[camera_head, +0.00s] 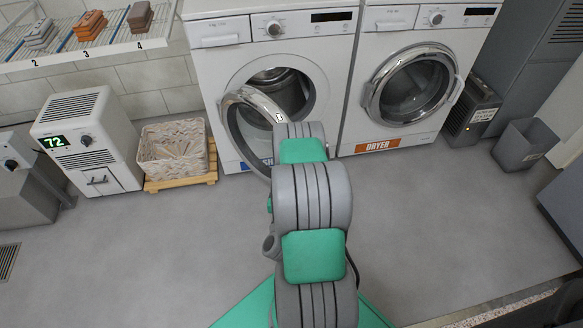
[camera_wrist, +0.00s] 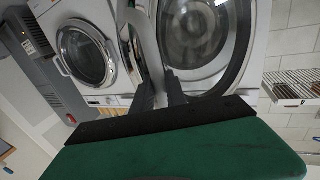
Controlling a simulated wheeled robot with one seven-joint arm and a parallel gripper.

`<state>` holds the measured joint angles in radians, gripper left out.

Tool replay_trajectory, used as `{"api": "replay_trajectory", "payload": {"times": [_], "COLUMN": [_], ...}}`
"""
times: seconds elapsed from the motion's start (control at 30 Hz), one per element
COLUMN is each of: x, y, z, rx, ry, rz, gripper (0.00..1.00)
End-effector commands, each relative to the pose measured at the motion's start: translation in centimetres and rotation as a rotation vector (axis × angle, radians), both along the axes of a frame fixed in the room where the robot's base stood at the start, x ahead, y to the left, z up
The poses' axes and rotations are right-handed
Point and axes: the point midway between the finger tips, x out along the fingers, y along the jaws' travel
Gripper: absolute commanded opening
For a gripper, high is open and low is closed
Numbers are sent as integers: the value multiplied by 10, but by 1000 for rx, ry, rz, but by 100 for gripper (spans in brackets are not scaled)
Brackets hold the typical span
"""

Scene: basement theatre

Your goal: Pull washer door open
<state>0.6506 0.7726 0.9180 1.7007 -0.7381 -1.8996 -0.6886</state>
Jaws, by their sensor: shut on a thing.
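The white washer (camera_head: 218,62) stands left of the dryer. Its round door (camera_head: 232,125), with a silver rim, is swung partly open toward me, and the dark drum (camera_head: 283,92) shows behind it. In the head view, my arm hides the gripper and part of the door.
The dryer (camera_head: 385,132), its door shut, stands right of the washer. A woven basket (camera_head: 160,165) on a wooden pallet and a white heater-like unit (camera_head: 92,150) stand left. A grey bin (camera_head: 520,150) is at the right. The floor (camera_head: 130,250) at front left is clear.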

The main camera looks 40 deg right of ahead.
Motion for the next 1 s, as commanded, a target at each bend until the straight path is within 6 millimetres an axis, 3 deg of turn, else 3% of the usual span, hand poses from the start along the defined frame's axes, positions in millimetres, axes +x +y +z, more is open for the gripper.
{"api": "replay_trajectory", "payload": {"times": [0.53, 0.57, 0.63, 1.0], "x": [1, 1, 1, -1], "y": [5, 5, 5, 4], "z": [1, 1, 1, 1], "rx": [-3, -3, -3, -3], "ry": [-5, -5, -5, -4], "rz": [-8, -8, -9, -14], "gripper": [0, 20, 25, 26]}}
